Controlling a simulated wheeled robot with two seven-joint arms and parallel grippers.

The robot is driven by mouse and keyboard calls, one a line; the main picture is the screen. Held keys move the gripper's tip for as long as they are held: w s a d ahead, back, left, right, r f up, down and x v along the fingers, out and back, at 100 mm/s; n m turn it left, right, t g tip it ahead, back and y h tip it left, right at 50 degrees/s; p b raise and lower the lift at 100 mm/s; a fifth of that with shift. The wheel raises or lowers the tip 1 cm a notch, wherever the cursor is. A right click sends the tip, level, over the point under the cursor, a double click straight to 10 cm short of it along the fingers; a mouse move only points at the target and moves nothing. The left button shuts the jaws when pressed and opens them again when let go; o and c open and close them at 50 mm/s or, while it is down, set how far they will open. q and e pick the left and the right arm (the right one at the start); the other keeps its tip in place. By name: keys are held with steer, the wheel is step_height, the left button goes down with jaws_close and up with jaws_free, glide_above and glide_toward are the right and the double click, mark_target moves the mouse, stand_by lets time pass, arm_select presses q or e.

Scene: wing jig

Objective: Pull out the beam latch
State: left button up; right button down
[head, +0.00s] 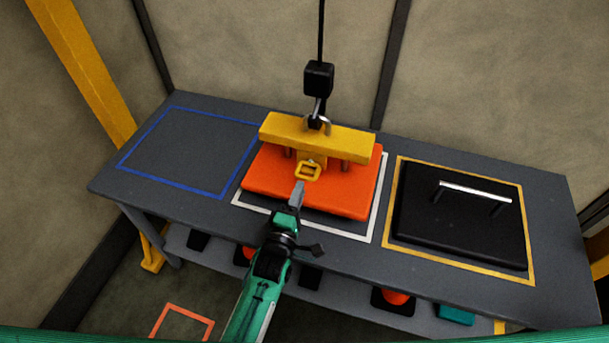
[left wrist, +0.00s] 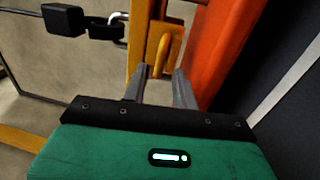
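The beam latch (head: 308,170) is a yellow pull loop at the front of the yellow beam (head: 350,142), above an orange block (head: 280,190). My left gripper (head: 298,186) reaches in from the front, with its tips just short of the loop. In the left wrist view, the fingers (left wrist: 159,75) are apart and open, and the latch loop (left wrist: 174,42) shows just ahead of the tips, roughly between them. I cannot tell whether a finger touches it. My right gripper is out of view.
A black hook block (head: 318,80) hangs on a cable, its hook at the shackle on the beam. A black plate with a silver handle (head: 475,190) lies at the right. The blue-outlined area (head: 190,150) at the left is empty. Several items stand on the lower shelf.

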mark_target(305, 178)
arm_select(q)
steer(key=shift+x, duration=2.65)
steer(key=shift+c, duration=0.3)
jaws_close()
